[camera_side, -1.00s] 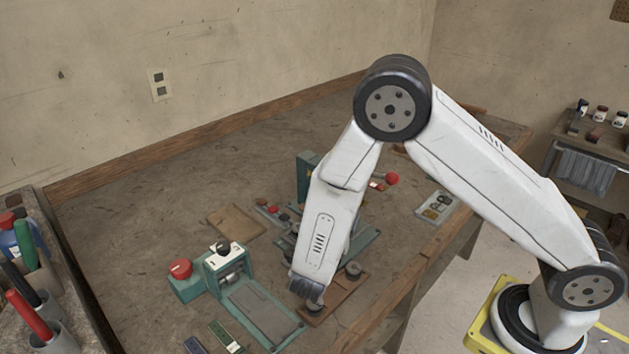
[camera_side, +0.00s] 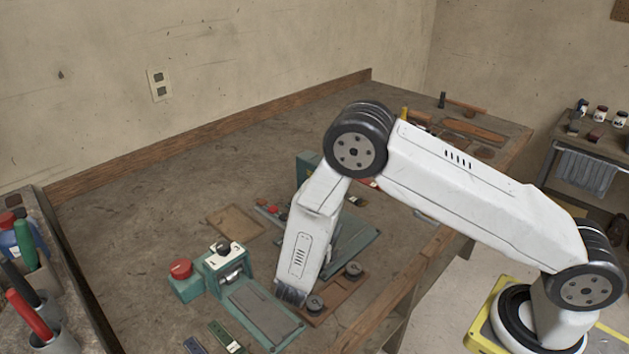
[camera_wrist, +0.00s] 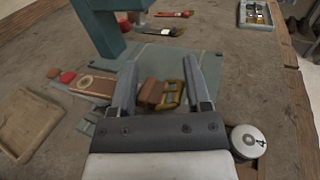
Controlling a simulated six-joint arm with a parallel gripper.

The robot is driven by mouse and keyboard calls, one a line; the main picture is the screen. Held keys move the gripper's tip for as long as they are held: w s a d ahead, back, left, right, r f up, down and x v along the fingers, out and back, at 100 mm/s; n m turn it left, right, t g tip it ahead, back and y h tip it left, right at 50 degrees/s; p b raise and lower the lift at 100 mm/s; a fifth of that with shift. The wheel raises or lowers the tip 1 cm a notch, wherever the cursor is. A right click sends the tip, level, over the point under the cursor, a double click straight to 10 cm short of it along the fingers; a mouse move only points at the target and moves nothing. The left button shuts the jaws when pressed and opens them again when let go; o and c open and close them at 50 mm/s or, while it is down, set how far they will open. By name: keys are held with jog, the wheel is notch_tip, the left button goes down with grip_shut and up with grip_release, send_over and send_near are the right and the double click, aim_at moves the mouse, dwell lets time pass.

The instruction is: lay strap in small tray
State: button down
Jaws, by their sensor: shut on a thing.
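My gripper (camera_wrist: 160,72) is shut on a short brown strap (camera_wrist: 149,93) with a brass buckle (camera_wrist: 172,95), which lies between its fingers in the wrist view. In the side view my gripper (camera_side: 290,294) is low, beside the teal machine's flat plate; the strap is hidden there. A shallow tan tray (camera_wrist: 28,118) is at the left of the wrist view, apart from the gripper. It also shows in the side view (camera_side: 236,222), and looks empty. A second tray (camera_wrist: 255,14) holding metal parts is at the far right of the wrist view.
A teal machine with a red knob (camera_side: 181,269) and a flat plate (camera_side: 264,312) stands left of my gripper. A round weight marked 4 (camera_wrist: 248,141) is close on the right. A teal upright (camera_wrist: 98,30) rises ahead.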

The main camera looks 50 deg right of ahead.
jog(key=shift+f, duration=1.05)
jog(key=shift+f, duration=0.1)
grip_release()
jog(key=shift+s+f, duration=0.1)
jog(key=v, duration=0.5)
jog(key=shift+r, duration=3.55)
